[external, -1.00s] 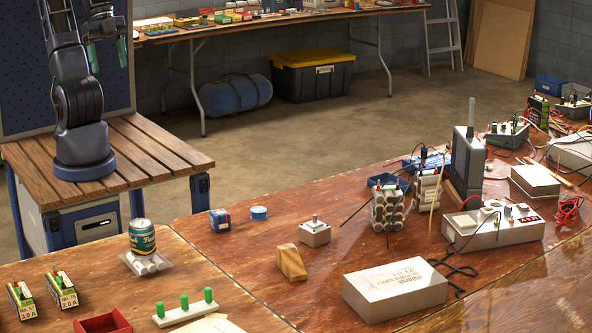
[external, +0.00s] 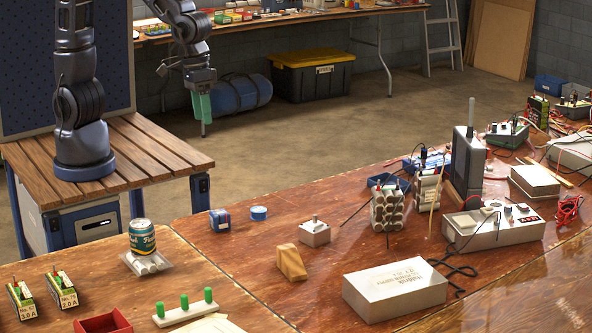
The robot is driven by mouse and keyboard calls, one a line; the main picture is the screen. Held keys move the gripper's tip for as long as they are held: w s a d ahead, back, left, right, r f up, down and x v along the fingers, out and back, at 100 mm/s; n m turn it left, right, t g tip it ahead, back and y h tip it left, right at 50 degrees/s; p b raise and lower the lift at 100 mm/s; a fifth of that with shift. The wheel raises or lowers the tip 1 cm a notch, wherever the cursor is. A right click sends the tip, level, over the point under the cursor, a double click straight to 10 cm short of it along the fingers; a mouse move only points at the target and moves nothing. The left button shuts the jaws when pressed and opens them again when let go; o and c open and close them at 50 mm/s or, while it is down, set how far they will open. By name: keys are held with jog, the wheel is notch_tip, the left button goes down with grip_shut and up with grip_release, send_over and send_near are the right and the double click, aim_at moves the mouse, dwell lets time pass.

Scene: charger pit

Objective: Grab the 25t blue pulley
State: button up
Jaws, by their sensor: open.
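A small round blue piece (external: 259,213), which looks like the blue pulley, lies on the brown wooden table near its far left edge. Its teeth are too small to make out. My gripper (external: 201,108) has green fingers that point down. It is open and empty, in the air in front of the back bench and well above the blue piece, up and to its left in the picture. The fingers overlap in this view, so the gap between them is hard to see.
A blue box-like block (external: 220,220) stands just left of the round piece. A white switch box (external: 314,232) and a wooden wedge (external: 290,262) lie to its right. A can (external: 142,237) stands at the left. The table in front of the round piece is clear.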

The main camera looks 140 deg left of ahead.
jog(key=a+f+n+g, duration=0.1)
jog(key=a+f+n, duration=0.4)
jog(key=a+f, duration=0.4)
jog(key=n+g, duration=0.1)
jog(key=n, duration=0.5)
send_over(258, 209)
notch_tip(258, 209, down, 11)
jog(key=f, duration=0.5)
jog(key=shift+a+f, duration=0.2)
jog(key=shift+a, duration=0.2)
jog(key=shift+w+d+f, duration=0.1)
jog(key=shift+d+f, duration=0.1)
jog(key=shift+f, duration=1.2)
jog(key=shift+w+d+f, duration=0.1)
jog(key=shift+d+f, duration=0.1)
jog(key=shift+f, duration=1.15)
jog(key=c, duration=1.1)
